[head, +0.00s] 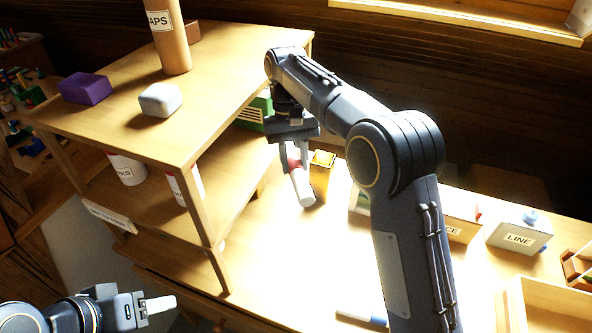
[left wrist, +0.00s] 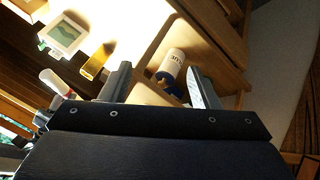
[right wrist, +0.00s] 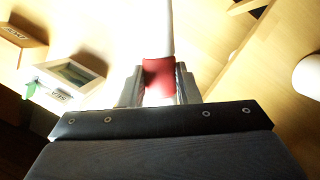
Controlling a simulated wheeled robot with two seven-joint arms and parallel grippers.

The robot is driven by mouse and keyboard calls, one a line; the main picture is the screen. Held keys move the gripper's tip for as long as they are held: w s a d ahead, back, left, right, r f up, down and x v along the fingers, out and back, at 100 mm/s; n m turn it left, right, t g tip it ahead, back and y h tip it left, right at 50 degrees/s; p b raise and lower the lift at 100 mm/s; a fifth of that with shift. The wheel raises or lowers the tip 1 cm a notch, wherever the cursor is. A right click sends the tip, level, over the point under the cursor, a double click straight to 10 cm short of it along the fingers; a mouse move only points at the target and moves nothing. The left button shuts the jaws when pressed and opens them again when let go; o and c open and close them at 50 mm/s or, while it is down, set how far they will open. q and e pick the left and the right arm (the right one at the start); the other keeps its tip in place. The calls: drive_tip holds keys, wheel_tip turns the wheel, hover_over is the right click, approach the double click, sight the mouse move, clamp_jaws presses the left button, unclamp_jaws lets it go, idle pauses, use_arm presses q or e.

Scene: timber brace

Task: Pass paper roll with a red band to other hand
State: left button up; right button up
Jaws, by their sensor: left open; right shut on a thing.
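The white paper roll with a red band (head: 303,187) hangs tilted from my right gripper (head: 294,160), beside the shelf and above the lit tabletop. In the right wrist view the fingers are shut on the red band (right wrist: 159,78), and the white roll sticks out beyond it. The roll also shows in the left wrist view (left wrist: 57,82), at the left. My left gripper (head: 160,304) is open and empty at the lower left of the head view, well apart from the roll. Its open fingers show in the left wrist view (left wrist: 158,88).
A wooden shelf (head: 120,125) stands at the left, with a purple block (head: 86,89), a grey block (head: 160,99) and a brown tube (head: 170,40) on top. A yellow container (head: 321,175) stands close by the roll. A LINE box (head: 520,232) stands at the right.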

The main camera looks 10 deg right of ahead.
use_arm(q)
drive_tip(key=w+d+m+g, duration=0.3)
drive_tip(key=w+d+m, duration=0.15)
drive_tip(key=m, duration=0.25)
drive_tip(key=n+t+h, duration=0.2)
drive_tip(key=n+t, duration=0.1)
drive_tip(key=n, duration=0.5)
approach(294, 175)
drive_tip(key=x, duration=0.3)
drive_tip(key=shift+n, duration=0.3)
drive_tip(key=x, duration=0.7)
drive_tip(key=shift+w+d+f, duration=0.1)
drive_tip(key=shift+w+f, duration=0.05)
drive_tip(key=shift+f, duration=0.05)
